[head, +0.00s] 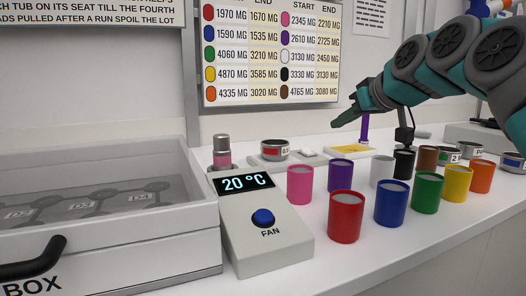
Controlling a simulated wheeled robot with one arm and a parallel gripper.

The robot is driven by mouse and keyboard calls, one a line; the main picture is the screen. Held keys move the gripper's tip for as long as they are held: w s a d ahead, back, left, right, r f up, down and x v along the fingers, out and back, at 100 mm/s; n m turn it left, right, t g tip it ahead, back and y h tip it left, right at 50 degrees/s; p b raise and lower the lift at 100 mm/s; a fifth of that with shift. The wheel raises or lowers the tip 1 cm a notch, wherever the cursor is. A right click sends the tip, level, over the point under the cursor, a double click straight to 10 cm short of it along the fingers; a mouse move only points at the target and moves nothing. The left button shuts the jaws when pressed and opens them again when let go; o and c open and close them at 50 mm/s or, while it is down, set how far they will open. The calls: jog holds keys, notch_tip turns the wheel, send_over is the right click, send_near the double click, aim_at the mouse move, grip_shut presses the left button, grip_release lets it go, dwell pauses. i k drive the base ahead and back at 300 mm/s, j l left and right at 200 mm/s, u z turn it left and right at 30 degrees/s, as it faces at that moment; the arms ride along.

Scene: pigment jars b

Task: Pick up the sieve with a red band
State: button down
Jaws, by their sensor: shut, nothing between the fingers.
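The sieve with a red band (275,150) is a short, round metal dish with a dark inside. Red shows on its front side, with a small white label at its right. It sits on a low pale base behind the pink jar. My gripper (337,122) reaches in from the right, above the counter. It is shut and empty, its tip pointing left, right of the sieve and higher in the picture, apart from it.
Several coloured jars stand in front, among them pink (300,186), red (345,218) and blue (391,205). More metal dishes are at right.

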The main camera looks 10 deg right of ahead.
aim_at(272, 150)
jog(key=k+l, duration=0.15)
jog(key=k, duration=0.35)
jog(key=k+l, duration=0.15)
jog(key=k, duration=0.35)
